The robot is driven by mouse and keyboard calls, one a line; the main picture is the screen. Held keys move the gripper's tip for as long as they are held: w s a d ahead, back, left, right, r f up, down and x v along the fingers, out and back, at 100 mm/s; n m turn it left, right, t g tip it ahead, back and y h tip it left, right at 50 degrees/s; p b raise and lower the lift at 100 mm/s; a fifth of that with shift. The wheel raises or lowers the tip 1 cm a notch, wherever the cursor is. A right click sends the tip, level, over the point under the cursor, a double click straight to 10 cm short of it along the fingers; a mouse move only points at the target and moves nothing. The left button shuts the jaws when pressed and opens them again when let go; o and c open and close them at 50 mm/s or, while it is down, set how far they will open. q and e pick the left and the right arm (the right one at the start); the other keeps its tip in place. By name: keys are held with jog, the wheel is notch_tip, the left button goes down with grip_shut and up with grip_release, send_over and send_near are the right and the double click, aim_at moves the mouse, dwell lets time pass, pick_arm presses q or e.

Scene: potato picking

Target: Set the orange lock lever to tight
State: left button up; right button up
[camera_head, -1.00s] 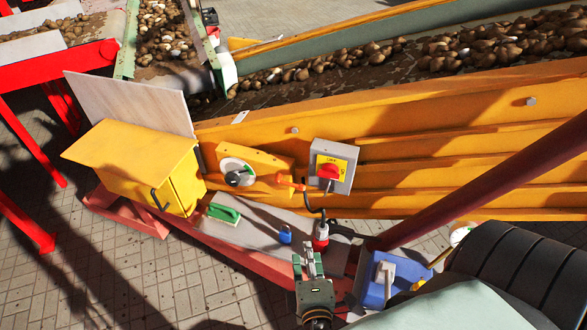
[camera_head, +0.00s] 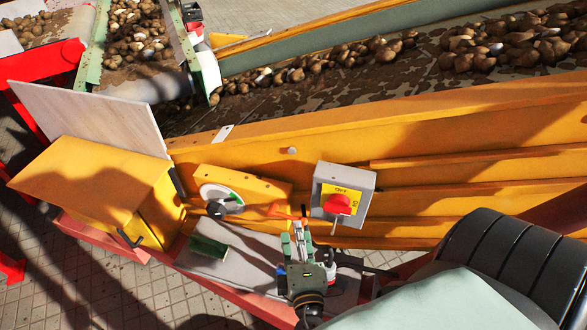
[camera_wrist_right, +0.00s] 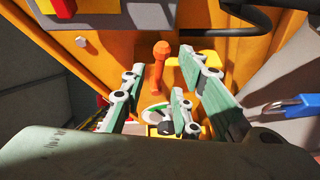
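The orange lock lever (camera_head: 287,211) sits on the yellow machine side, to the right of a round dial (camera_head: 220,199) with a white and green face and a dark knob. My right gripper (camera_head: 298,228) is just below the lever's right end. In the right wrist view the lever (camera_wrist_right: 158,66) stands up with a round knob, in the gap between the spread, empty fingers of the gripper (camera_wrist_right: 168,88). I cannot tell whether they touch it. My left gripper is not in view.
A grey switch box (camera_head: 361,181) with a red knob (camera_head: 338,204) is close on the right of the lever. A yellow cabinet (camera_head: 92,183) stands left. A green block-like item (camera_head: 208,249) and a blue item (camera_head: 281,279) are on the ledge below. Potatoes (camera_head: 350,53) lie on the conveyor above.

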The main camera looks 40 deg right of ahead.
aim_at(294, 218)
jog(key=p+x, duration=0.1)
jog(key=x, duration=0.4)
jog(key=shift+w+d, duration=0.15)
jog(key=shift+w, duration=0.1)
jog(key=c, duration=0.7)
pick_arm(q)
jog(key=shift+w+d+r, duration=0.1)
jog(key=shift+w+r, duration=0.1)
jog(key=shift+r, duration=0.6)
pick_arm(e)
grip_shut()
jog(key=shift+f, duration=0.1)
